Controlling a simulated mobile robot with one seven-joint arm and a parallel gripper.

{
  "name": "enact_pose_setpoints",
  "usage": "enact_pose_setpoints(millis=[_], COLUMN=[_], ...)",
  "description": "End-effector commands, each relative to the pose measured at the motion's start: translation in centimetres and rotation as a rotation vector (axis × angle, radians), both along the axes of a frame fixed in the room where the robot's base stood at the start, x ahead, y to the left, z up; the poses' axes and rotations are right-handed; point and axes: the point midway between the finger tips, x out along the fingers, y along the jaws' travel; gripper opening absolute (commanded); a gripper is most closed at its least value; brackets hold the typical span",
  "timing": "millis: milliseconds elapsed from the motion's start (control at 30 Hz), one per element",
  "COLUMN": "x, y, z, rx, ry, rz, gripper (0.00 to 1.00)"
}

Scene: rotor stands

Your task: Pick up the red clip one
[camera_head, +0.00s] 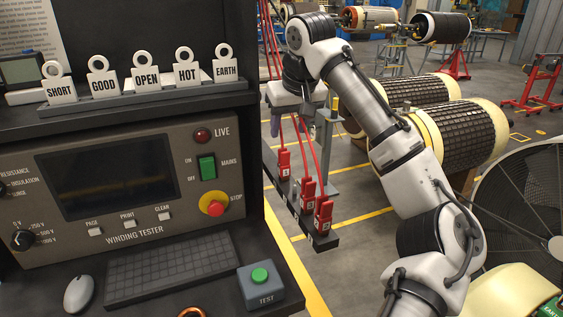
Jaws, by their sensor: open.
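Several red clips with small white labels stand in a row on a dark bar beside the tester. The far clip (284,163), the middle clip (308,192) and the near clip (323,214) all show. The label marks are too small to read surely, so I cannot tell which is clip one. Red leads rise from the clips. My gripper (297,121) points down above the far end of the bar, open, with no clip seen between its fingers. Its fingertips are partly hard to make out against the leads and a grey post.
The winding tester (110,205) fills the left side, with a shelf of label tags (145,80) above. The dark clip bar (318,241) juts out to its right. Wound rotors (460,135) lie behind my arm. A large fan (525,205) stands at the right.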

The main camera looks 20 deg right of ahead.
Motion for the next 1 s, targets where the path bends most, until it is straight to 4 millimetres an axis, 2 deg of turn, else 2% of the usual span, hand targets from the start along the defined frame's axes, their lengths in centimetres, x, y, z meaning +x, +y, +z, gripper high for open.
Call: enact_pose_setpoints(millis=[100, 233, 467, 800, 1000], x=[0.9, 1.8, 2.3, 3.4, 3.6], y=[0.0, 0.1, 0.1, 0.3, 0.3], z=[-2.3, -4.2, -5.8, -10.1, -10.5], rx=[0.000, 0.000, 0.000, -0.001, -0.001], ry=[0.002, 0.000, -0.001, -0.001, -0.003], rz=[0.000, 0.001, 0.001, 0.002, 0.002], gripper=[0.50, 0.50, 0.50, 0.50, 0.50])
